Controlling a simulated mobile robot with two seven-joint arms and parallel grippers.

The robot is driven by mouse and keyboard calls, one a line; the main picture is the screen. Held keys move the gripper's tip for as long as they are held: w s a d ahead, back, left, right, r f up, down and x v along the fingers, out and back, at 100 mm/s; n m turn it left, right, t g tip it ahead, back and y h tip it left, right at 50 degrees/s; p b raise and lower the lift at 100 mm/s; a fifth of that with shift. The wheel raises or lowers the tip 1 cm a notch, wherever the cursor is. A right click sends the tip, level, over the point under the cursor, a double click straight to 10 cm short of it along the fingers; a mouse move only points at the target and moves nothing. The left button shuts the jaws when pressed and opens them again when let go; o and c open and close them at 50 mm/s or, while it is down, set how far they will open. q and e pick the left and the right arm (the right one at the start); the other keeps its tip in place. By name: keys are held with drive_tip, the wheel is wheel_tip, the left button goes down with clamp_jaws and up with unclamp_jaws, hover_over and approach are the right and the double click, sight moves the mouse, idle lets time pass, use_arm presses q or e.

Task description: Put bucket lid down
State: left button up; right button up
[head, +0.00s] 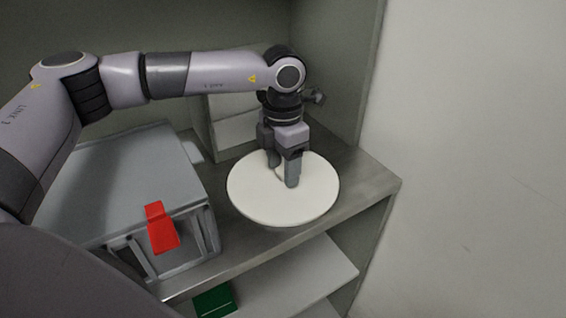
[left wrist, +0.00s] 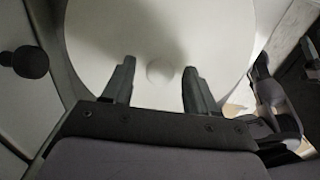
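The bucket lid (head: 256,204) is a round white disc that lies flat at the shelf's right part in the head view. It fills the upper middle of the left wrist view (left wrist: 160,30), with a small round knob (left wrist: 160,72) at its centre. My left gripper (head: 282,172) points down over the lid's middle. In the left wrist view its two fingers (left wrist: 160,80) are apart, one on each side of the knob, with gaps between. Whether the lid rests fully on the shelf is hard to tell.
A grey case (head: 115,190) with a red latch (head: 161,228) stands left of the lid on the grey shelf (head: 365,182). A pale box (head: 237,128) stands behind. A lower shelf (head: 310,275) holds a green item (head: 214,301). A wall (head: 480,150) is at right.

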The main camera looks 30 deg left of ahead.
sight(283, 170)
use_arm(q)
wheel_tip(283, 170, up, 12)
drive_tip(key=shift+r, duration=0.2)
idle(0.5)
idle(0.5)
